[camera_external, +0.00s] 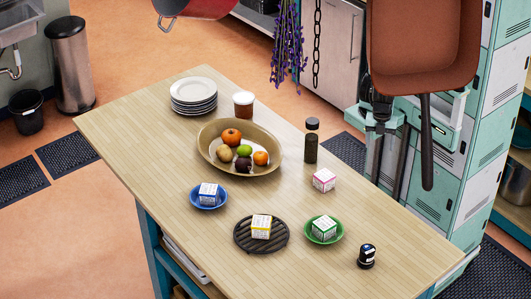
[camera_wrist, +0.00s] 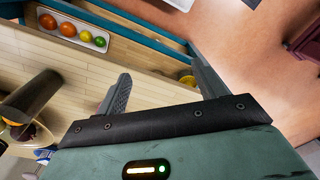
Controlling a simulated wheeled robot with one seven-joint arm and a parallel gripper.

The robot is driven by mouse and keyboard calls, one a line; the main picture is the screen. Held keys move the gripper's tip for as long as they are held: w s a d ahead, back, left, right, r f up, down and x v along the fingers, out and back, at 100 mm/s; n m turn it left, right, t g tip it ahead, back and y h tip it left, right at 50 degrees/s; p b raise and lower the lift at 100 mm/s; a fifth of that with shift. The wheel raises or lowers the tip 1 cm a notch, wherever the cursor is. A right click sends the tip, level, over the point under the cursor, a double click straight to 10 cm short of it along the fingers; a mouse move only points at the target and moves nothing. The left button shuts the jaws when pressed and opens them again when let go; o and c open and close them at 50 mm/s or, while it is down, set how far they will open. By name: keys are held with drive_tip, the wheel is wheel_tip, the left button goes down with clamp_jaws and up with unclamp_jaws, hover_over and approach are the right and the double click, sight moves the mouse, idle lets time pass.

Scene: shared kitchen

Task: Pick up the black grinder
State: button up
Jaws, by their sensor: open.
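The black grinder (camera_external: 311,142) is a tall, dark cylinder with a black cap. In the external view it stands upright on the wooden table, right of the fruit bowl. A dark cylinder at the left of the wrist view (camera_wrist: 30,95) looks like it, beside the bowl's fruit. My gripper (camera_wrist: 160,72) is open, its two grey fingers spread with nothing between them. The grinder lies off to the left of the fingers in that view. In the external view, a teal and black shape behind the hanging pan may be my gripper; I cannot tell for sure.
A pink-white box (camera_external: 324,180) is close in front. A small black jar (camera_external: 367,257) stands near the right corner. A brown pan (camera_external: 425,45) hangs at upper right.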

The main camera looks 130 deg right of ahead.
wheel_tip(320, 180, up, 4)
drive_tip(key=r, duration=0.1)
drive_tip(key=w+a+f+m+t+y+p, duration=0.15)
drive_tip(key=w+a+m+y, duration=0.35)
drive_tip(key=a, duration=0.6)
drive_tip(key=w+a+m+t+y+p, duration=0.2)
drive_tip(key=w+a+m+y+p, duration=0.1)
drive_tip(key=w+a+m, duration=0.55)
drive_tip(key=w+a+f+m+t+y+p, duration=0.15)
drive_tip(key=w+a+m+y, duration=0.3)
drive_tip(key=a, duration=0.85)
drive_tip(key=w+d+r+m+t+h+p, duration=0.1)
drive_tip(key=w+d+m+t, duration=0.1)
drive_tip(key=w+m+t, duration=0.45)
drive_tip(key=w+d+r+m+t+h+p, duration=0.25)
drive_tip(key=w+m, duration=0.45)
drive_tip(key=m, duration=0.5)
drive_tip(key=t, duration=0.1)
approach(366, 257)
drive_tip(key=shift+b+x, duration=0.4)
drive_tip(key=shift+x, duration=0.6)
drive_tip(key=shift+w+f, duration=0.15)
drive_tip(key=shift+w, duration=0.2)
drive_tip(key=shift+y, duration=0.4)
drive_tip(key=b+x, duration=0.1)
drive_tip(key=x, duration=0.5)
drive_tip(key=shift+w+a, duration=0.3)
drive_tip(key=c, duration=1.3)
